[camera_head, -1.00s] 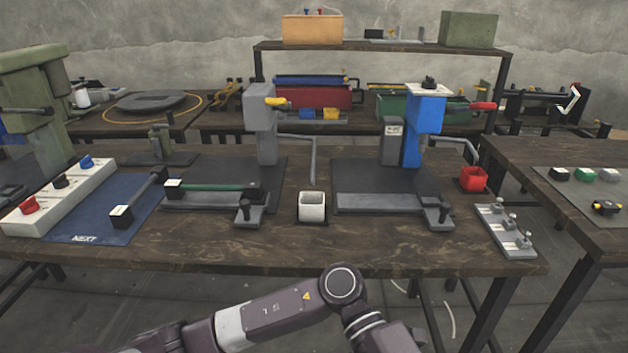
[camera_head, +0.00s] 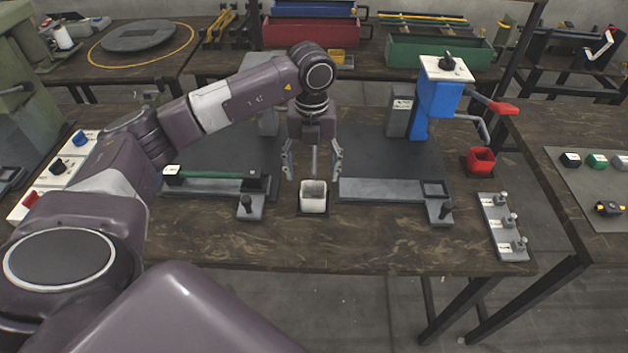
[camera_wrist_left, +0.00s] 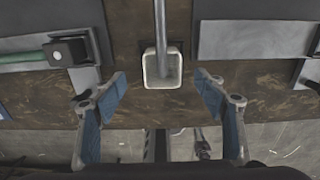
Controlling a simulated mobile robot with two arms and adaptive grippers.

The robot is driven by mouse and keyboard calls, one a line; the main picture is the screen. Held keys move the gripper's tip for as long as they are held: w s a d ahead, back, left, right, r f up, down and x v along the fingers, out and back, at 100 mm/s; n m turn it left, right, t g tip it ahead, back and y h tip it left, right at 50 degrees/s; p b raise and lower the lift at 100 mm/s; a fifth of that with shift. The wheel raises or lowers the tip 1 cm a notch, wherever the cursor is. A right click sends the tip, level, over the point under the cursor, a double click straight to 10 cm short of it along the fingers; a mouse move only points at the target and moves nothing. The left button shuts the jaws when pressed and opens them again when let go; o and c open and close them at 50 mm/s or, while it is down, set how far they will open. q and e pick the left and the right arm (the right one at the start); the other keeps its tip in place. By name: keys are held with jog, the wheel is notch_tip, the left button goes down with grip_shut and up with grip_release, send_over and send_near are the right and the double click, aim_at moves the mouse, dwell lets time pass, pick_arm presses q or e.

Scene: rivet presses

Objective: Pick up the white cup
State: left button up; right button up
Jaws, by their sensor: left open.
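The white cup (camera_head: 313,199) is a small square open-topped cup standing upright near the front middle of the wooden table (camera_head: 290,245). My left gripper (camera_head: 312,176) is open above and just behind the cup in the head view, with its fingers pointing down and spread wider than the cup. In the left wrist view the cup (camera_wrist_left: 162,70) lies ahead of and between the two open fingers (camera_wrist_left: 161,92), apart from both. A grey rod of the press crosses over the cup's opening in that view. My right gripper is not in view.
A grey press and a blue press (camera_head: 437,105) stand on either side of the gripper; the arm partly hides the grey one. A red cup (camera_head: 481,160) stands to the right. A pin rack (camera_head: 503,226) lies front right. The table front below the white cup is clear.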

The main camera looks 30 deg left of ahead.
aim_at(313, 190)
pick_arm(q)
jog(key=shift+s+d+f, duration=0.4)
jog(key=shift+s+f, duration=0.15)
jog(key=shift+f, duration=0.1)
jog(key=f, duration=0.1)
jog(key=f+p, duration=0.1)
jog(key=f, duration=0.1)
jog(key=w+f+p, duration=0.1)
jog(key=f, duration=0.1)
jog(key=shift+a, duration=0.15)
jog(key=shift+s+f, duration=0.15)
jog(key=shift+f, duration=0.2)
jog(key=c, duration=1.1)
jog(key=shift+c, duration=0.2)
jog(key=shift+r, duration=0.15)
